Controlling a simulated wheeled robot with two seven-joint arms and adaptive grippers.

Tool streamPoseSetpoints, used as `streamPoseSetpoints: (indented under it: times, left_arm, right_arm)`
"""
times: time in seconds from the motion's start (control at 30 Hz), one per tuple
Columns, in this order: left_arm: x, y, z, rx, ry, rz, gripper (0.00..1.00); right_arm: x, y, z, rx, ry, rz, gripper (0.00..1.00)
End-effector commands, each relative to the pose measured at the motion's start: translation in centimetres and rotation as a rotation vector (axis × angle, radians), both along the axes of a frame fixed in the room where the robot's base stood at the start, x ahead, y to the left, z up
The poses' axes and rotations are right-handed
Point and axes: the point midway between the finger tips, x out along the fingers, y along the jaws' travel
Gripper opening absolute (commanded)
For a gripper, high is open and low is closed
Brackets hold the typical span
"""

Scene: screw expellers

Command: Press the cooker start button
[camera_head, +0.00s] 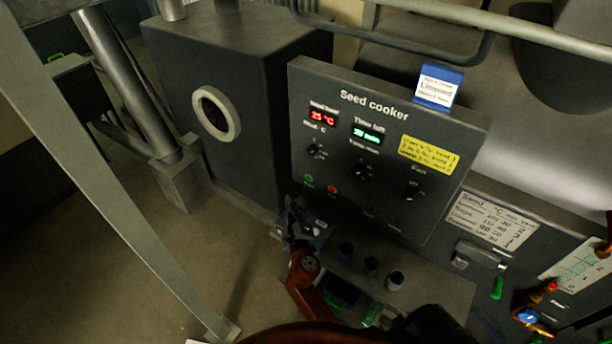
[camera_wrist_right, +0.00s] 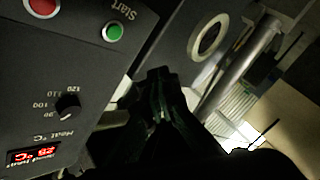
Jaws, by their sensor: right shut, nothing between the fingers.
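The cooker start button is a small green button (camera_head: 309,181) at the lower left of the dark "Seed cooker" panel (camera_head: 385,160). It also shows in the right wrist view (camera_wrist_right: 113,33), beside the word "Start". A red button (camera_head: 332,189) sits just right of it. My right gripper (camera_head: 291,212) is shut and empty, just below and left of the green button in the head view. In the right wrist view its dark fingers (camera_wrist_right: 155,72) are right of and below the green button, and appear apart from it. My left gripper is not in view.
The panel has a red temperature display (camera_head: 323,117), a green time display (camera_head: 368,134) and several knobs. A dark box with a round port (camera_head: 216,113) stands at the left. A shelf with small cups (camera_head: 395,280) is below the panel. A metal rail runs above.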

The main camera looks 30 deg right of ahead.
Motion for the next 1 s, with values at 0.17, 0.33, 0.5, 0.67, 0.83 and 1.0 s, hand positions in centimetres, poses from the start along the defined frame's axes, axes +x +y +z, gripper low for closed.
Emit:
streamPoseSetpoints:
  times: [0.17, 0.33, 0.5, 0.67, 0.83, 1.0]
  left_arm:
    - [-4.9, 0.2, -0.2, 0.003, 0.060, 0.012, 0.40]
    - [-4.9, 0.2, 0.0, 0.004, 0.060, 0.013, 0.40]
    - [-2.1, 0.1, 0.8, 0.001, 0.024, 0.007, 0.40]
    - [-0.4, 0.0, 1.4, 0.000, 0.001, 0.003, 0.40]
    - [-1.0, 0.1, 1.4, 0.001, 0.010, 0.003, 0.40]
    - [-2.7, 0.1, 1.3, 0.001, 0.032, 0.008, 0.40]
  right_arm:
    - [0.2, 0.2, 0.0, 0.000, 0.000, 0.005, 0.00]
    - [0.5, -0.6, 0.1, -0.002, 0.000, 0.003, 0.00]
    - [1.2, -2.7, 0.2, -0.003, 0.000, 0.002, 0.00]
    - [2.1, -4.8, 0.2, -0.003, 0.000, 0.000, 0.00]
    - [2.8, -6.6, 0.0, -0.001, 0.000, 0.001, 0.00]
    - [3.3, -7.8, 0.0, -0.001, 0.000, 0.000, 0.00]
